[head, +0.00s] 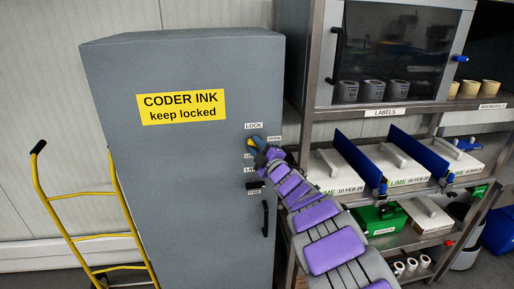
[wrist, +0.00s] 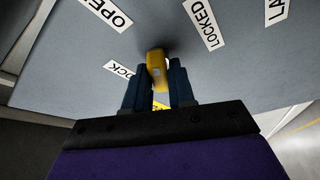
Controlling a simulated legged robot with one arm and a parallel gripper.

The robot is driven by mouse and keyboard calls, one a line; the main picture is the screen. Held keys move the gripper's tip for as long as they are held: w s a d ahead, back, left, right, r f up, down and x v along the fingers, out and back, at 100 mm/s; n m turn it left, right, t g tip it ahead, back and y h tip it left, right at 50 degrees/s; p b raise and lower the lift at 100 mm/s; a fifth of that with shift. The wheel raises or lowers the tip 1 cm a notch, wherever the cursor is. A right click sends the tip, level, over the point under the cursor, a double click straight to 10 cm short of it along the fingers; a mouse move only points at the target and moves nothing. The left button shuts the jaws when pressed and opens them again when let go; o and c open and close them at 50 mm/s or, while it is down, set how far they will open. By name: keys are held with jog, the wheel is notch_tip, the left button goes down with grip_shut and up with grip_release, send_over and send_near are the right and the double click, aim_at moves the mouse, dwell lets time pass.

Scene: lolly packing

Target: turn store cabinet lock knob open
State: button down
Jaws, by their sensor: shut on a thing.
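The grey store cabinet (head: 185,190) stands upright with its door shut, carrying a yellow sign "CODER INK keep locked" (head: 181,107). Its yellow lock knob (head: 250,142) is on the right side of the door, below the "LOCK" label (head: 254,125) and left of the "OPEN" label (head: 274,138). My gripper (wrist: 158,82) is shut on the yellow knob (wrist: 156,62), one dark blue finger on each side. In the wrist view the "OPEN" label (wrist: 107,13) and "LOCKED" label (wrist: 203,23) lie beyond the knob. My gripper partly hides the knob; its exact angle is hard to tell.
A second, dark knob (head: 255,186) and a black door handle (head: 265,218) sit below on the cabinet. A metal rack (head: 308,100) with boxes stands close on the right. A yellow hand truck (head: 100,237) stands at the left.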

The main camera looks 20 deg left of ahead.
jog(key=n+g, duration=0.1)
jog(key=n, duration=0.1)
jog(key=n+h, duration=0.1)
jog(key=n, duration=0.2)
jog(key=shift+s+g+p, duration=0.1)
jog(key=shift+g+p, duration=0.3)
jog(key=shift+n, duration=0.3)
jog(key=shift+a, duration=0.1)
jog(key=c, duration=1.3)
grip_release()
jog(key=shift+c, duration=0.2)
jog(key=o, duration=0.3)
jog(key=shift+a, duration=0.2)
jog(key=shift+d, duration=0.15)
jog(key=shift+s+d, duration=0.15)
jog(key=shift+d, duration=0.2)
jog(key=p+v, duration=0.1)
jog(key=v, duration=1.5)
jog(key=shift+s+p, duration=0.2)
jog(key=shift+p, duration=0.2)
